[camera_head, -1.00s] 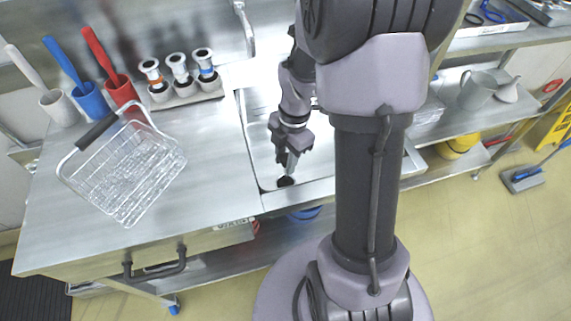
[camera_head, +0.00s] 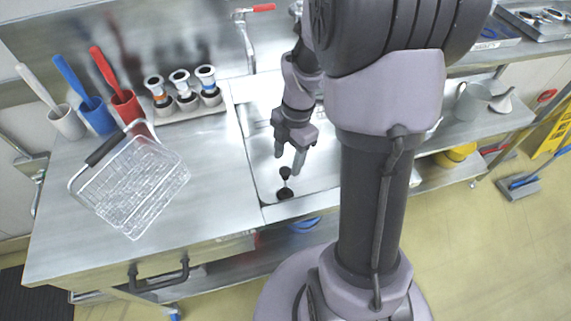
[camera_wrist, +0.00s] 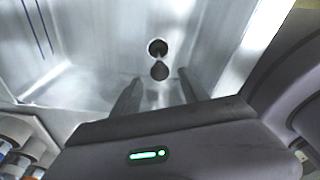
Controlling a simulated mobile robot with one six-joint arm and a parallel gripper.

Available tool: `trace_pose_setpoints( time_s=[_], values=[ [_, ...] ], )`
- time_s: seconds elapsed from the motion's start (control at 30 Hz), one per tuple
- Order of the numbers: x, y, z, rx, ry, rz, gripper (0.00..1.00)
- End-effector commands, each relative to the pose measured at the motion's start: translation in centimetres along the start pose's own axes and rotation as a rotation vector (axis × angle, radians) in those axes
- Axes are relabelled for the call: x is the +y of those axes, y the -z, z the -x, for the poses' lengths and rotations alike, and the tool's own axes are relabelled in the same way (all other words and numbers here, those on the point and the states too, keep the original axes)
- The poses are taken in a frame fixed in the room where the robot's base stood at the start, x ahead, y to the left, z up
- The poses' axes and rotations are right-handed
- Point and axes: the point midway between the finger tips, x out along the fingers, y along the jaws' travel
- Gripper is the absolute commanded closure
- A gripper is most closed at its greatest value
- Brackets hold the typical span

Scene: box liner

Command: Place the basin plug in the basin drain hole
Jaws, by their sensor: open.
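The basin plug shows as a dark round knob (camera_head: 289,173) on a thin stem above a dark round spot (camera_head: 285,193) in the basin floor. The spot lies where the drain hole is, near the basin's front left corner. In the wrist view the knob (camera_wrist: 159,71) and the dark spot (camera_wrist: 157,47) are joined by a short silvery stem. The plug stands roughly upright; I cannot tell whether it is fully seated. My gripper (camera_head: 288,163) is open and empty just above the knob, its fingers apart, also seen in the wrist view (camera_wrist: 158,92).
The steel basin (camera_head: 262,187) is set in the counter. A wire basket (camera_head: 132,185) lies to the left. Several coloured-handled brushes in cups stand behind it, beside a rack (camera_head: 185,114) of fittings. A tap (camera_head: 247,45) rises at the back.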

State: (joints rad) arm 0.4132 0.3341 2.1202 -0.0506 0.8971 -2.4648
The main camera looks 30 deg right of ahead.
Motion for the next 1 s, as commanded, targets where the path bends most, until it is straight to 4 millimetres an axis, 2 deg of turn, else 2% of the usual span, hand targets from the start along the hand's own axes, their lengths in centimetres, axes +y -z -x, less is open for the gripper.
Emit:
trace_pose_setpoints(
  time_s=[0.03, 0.1, 0.27, 0.37, 0.47, 0.53, 0.6, 0.7, 0.83, 1.0],
  values=[
    [0.1, 0.0, 2.1, -0.003, -0.003, 0.000, 0.48],
    [0.1, 0.1, 3.7, -0.001, -0.002, -0.001, 0.48],
    [0.0, 0.0, 5.8, -0.002, -0.002, 0.000, 0.48],
    [0.0, 1.4, 7.6, -0.015, -0.031, -0.105, 0.48],
    [-0.7, 5.7, 11.3, -0.025, -0.137, -0.453, 0.48],
    [-2.1, 9.6, 14.0, 0.018, -0.234, -0.788, 0.48],
    [-4.0, 12.9, 15.9, 0.107, -0.314, -1.119, 0.48],
    [-6.7, 16.5, 17.3, 0.275, -0.372, -1.517, 0.48],
    [-9.0, 18.8, 17.9, 0.455, -0.369, -1.842, 0.48],
    [-9.8, 19.5, 18.0, 0.524, -0.351, -1.964, 0.48]
  ],
)
